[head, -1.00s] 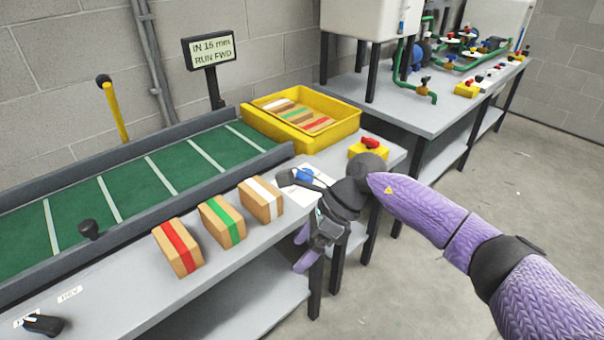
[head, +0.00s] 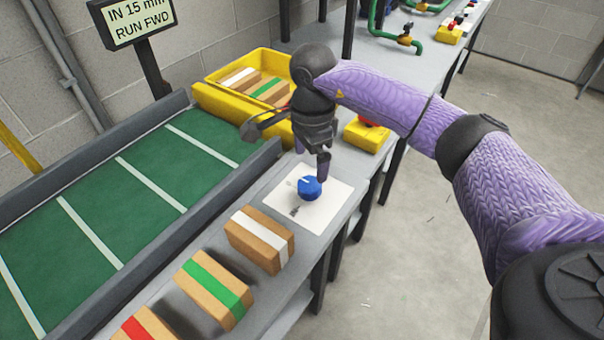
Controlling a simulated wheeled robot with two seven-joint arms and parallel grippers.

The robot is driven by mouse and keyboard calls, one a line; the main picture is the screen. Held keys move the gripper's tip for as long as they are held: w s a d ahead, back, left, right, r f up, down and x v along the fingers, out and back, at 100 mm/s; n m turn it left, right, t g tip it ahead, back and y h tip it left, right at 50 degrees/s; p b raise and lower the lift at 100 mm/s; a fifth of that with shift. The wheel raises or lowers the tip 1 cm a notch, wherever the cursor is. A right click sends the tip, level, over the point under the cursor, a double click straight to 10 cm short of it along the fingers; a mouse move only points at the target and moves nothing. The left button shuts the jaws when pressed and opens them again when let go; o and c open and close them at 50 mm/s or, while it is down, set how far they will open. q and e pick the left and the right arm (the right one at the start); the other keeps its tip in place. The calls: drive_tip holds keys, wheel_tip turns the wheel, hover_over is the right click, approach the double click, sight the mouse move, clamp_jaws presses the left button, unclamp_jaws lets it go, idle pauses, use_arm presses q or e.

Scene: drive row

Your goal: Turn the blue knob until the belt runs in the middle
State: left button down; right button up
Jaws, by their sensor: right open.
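The blue knob (head: 309,187) sits on a white plate (head: 330,207) with dark marks, on the grey bench beside the belt. My right gripper (head: 313,160) points down just above and behind the knob. It is open and empty, with one purple finger close over the knob's far side; I cannot tell whether it touches. The green belt (head: 140,195) with white cross lines runs between dark rails on the left. A sign (head: 138,20) behind it reads "IN 15 mm RUN FWD". My left gripper is not in view.
Boxes with white (head: 260,238), green (head: 214,288) and red (head: 145,325) bands stand along the bench in front of the knob. A yellow bin (head: 235,105) with banded boxes lies behind the gripper. A yellow block with a red top (head: 366,134) stands to the right.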

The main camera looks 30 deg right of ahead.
sight(310, 183)
wheel_tip(310, 183, down, 6)
drive_tip(key=shift+f+b, duration=0.1)
drive_tip(key=shift+b, duration=0.7)
drive_tip(key=shift+f, duration=0.35)
drive_tip(key=shift+c, duration=0.7)
drive_tip(key=c, duration=1.1)
drive_tip(key=shift+r, duration=0.1)
drive_tip(key=shift+m, duration=0.5)
drive_tip(key=m+p, duration=0.2)
drive_tip(key=m, duration=0.1)
drive_tip(key=shift+r, duration=0.15)
drive_tip(key=m+p, duration=0.1)
drive_tip(key=m, duration=0.2)
drive_tip(key=shift+p, duration=0.4)
drive_tip(key=shift+m+p, duration=0.4)
drive_tip(key=shift+m, duration=0.6)
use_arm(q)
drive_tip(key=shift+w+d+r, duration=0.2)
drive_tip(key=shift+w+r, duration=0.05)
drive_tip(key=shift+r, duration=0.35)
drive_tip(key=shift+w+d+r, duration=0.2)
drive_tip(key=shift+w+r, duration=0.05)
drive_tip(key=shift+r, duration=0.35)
use_arm(e)
drive_tip(key=shift+m, duration=0.4)
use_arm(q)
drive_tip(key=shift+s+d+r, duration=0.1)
